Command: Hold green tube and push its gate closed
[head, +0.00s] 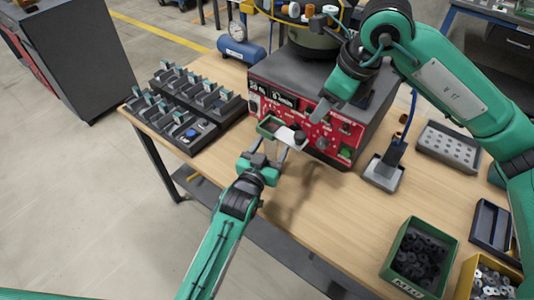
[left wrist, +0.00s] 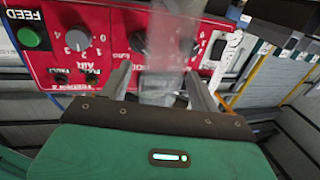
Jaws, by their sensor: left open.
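My left gripper (head: 270,149) is open in front of the red control panel, its two fingers pointing up toward it. In the left wrist view a clear, blurred tube-like piece (left wrist: 165,65) stands between the open fingers (left wrist: 160,85); I cannot tell whether they touch it. In the head view a small green-edged piece (head: 268,125) with a pale part (head: 285,135) lies just beyond the left fingertips, at the panel front. I cannot make out its gate clearly. My right gripper (head: 322,109) reaches down from the upper right beside the panel; its fingertips are not clear.
The feeder box with its red panel (head: 325,133) fills the table's back middle. Black racks (head: 186,107) stand at left. A grey stand (head: 383,173), a green bin of dark rings (head: 420,258) and a yellow bin (head: 490,280) stand at right. The front table middle is clear.

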